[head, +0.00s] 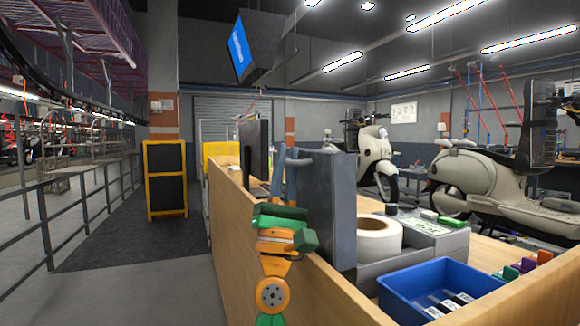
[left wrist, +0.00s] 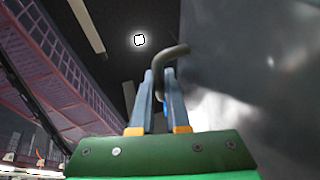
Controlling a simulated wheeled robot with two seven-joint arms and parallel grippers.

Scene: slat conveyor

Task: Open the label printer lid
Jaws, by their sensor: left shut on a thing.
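The label printer (head: 412,254) stands on the wooden bench with a white label roll (head: 379,236) exposed inside it. Its grey lid (head: 331,205) stands upright, raised at the left of the roll. My left gripper (head: 287,162) is at the left of the lid, its blue-grey fingers pointing up and shut on the lid's bent grey handle (head: 300,160). In the left wrist view, the fingers (left wrist: 159,82) close around the handle (left wrist: 170,58), and the lid (left wrist: 245,45) fills the right side, blurred. My right gripper is in neither view.
A blue bin (head: 440,280) with dark items stands in front of the printer. A wooden panel (head: 232,215) edges the bench, with a monitor (head: 262,145) behind the lid. Small coloured blocks lie at the right. Cream scooters stand beyond. The floor at the left is open, bounded by a railing.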

